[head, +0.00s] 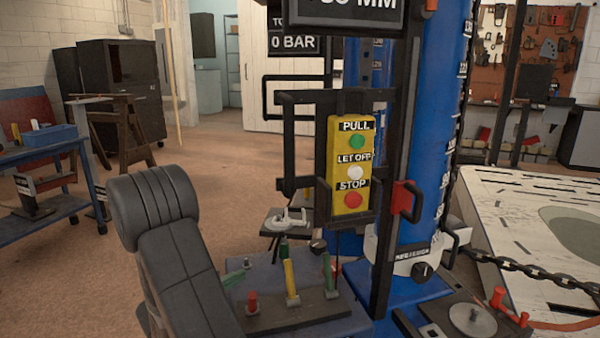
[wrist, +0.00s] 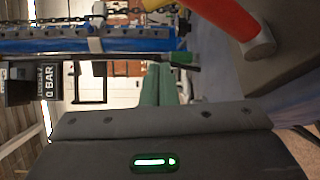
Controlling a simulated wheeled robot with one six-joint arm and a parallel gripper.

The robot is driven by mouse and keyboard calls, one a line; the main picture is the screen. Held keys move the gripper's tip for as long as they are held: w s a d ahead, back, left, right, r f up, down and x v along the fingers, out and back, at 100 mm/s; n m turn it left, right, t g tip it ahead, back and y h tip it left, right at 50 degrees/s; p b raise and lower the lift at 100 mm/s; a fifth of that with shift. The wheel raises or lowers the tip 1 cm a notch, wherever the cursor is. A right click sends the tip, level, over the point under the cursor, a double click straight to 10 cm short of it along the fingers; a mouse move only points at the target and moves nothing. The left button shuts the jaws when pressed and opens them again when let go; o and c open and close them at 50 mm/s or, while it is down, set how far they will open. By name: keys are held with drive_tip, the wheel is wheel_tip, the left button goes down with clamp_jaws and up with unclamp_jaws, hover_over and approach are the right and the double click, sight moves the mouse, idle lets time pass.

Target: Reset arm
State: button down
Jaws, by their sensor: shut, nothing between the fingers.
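My gripper (wrist: 158,74) shows in the wrist view as two green fingers side by side, shut with nothing between them. A red and yellow lever (wrist: 240,22) stands close at the upper right of the wrist view, apart from the fingers. The head view shows a lever bank (head: 300,314) with a yellow-handled lever (head: 290,276) and a red knob (head: 252,301), just right of my arm.
A blue column (head: 436,130) with a black frame rises behind the levers. A yellow button box (head: 350,165) hangs on it. A chain (head: 530,270) runs right to a pale ramp (head: 530,215). A blue bench (head: 45,145) stands left. The brown floor between is open.

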drive_tip(key=s+a+f+m+t+h+b, duration=0.1)
drive_tip(key=s+a+m+b, duration=0.2)
drive_tip(key=s+a+b, duration=0.55)
drive_tip(key=w+d+n+p, duration=0.1)
drive_tip(key=w+d+p, duration=0.2)
drive_tip(key=p, duration=0.2)
drive_tip(key=w+d+n+g+y+p, duration=0.1)
drive_tip(key=w+d+p, duration=0.2)
drive_tip(key=p, duration=0.1)
drive_tip(key=w+d+n+p, duration=0.2)
drive_tip(key=w+d+p, duration=0.1)
drive_tip(key=p, duration=0.2)
drive_tip(key=shift+r+g+p, duration=0.3)
drive_tip(key=shift+g+p, duration=0.05)
drive_tip(key=shift+g, duration=0.05)
idle(1.5)
drive_tip(key=p, duration=0.1)
drive_tip(key=n+p, duration=0.1)
drive_tip(key=p, duration=0.1)
drive_tip(key=shift+w+a+f+y, duration=0.1)
drive_tip(key=shift+w+f+y, duration=0.15)
drive_tip(key=shift+w+y, duration=0.15)
drive_tip(key=shift+w+f+g+p, duration=0.1)
drive_tip(key=shift+f+g+p, duration=0.15)
drive_tip(key=shift+g+p, duration=0.25)
